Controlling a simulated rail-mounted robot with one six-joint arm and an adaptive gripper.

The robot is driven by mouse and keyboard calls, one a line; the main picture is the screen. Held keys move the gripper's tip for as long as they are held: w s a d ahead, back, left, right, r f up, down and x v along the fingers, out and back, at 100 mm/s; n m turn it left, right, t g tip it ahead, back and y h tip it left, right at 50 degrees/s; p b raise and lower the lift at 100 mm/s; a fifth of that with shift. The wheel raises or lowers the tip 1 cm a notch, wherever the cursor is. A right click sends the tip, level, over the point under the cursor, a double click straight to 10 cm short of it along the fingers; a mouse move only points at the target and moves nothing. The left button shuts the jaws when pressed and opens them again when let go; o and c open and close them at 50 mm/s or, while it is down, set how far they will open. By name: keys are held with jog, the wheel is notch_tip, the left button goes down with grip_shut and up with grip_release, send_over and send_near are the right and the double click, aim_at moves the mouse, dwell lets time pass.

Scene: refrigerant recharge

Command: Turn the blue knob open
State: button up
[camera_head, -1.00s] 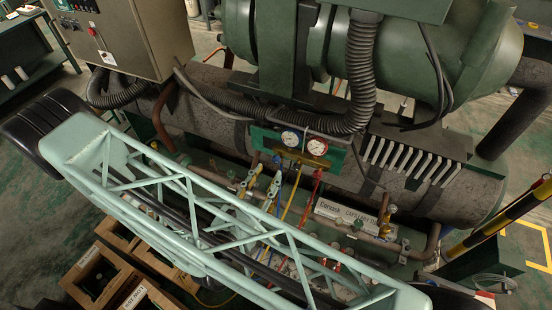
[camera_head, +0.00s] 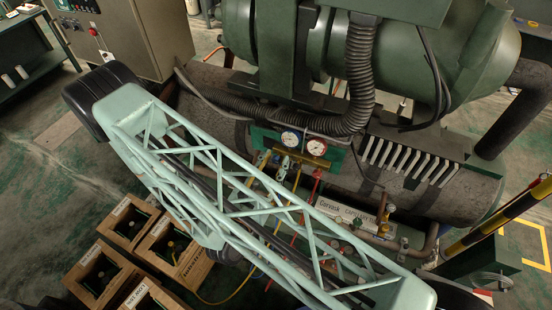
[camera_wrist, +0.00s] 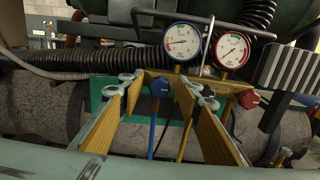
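The blue knob (camera_wrist: 160,86) shows in the wrist view on the brass manifold, below the left, blue-rimmed gauge (camera_wrist: 182,42). My gripper (camera_wrist: 160,92) is open, with its yellow-padded fingers on the left and right of the knob. A gap shows between each pad and the knob, so the fingers do not appear to touch it. How far the tips reach past the knob in depth is hard to tell.
A red knob (camera_wrist: 248,98) sits right of my gripper, below the red-rimmed gauge (camera_wrist: 232,50). Blue, yellow and red hoses (camera_head: 314,188) hang from the manifold. A black corrugated hose (camera_head: 360,70) curves above it. Wooden crates (camera_head: 130,222) stand at the lower left.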

jog(key=shift+w+d, duration=0.2)
jog(key=shift+w, duration=0.15)
jog(key=shift+c, duration=0.7)
jog(key=c, duration=0.7)
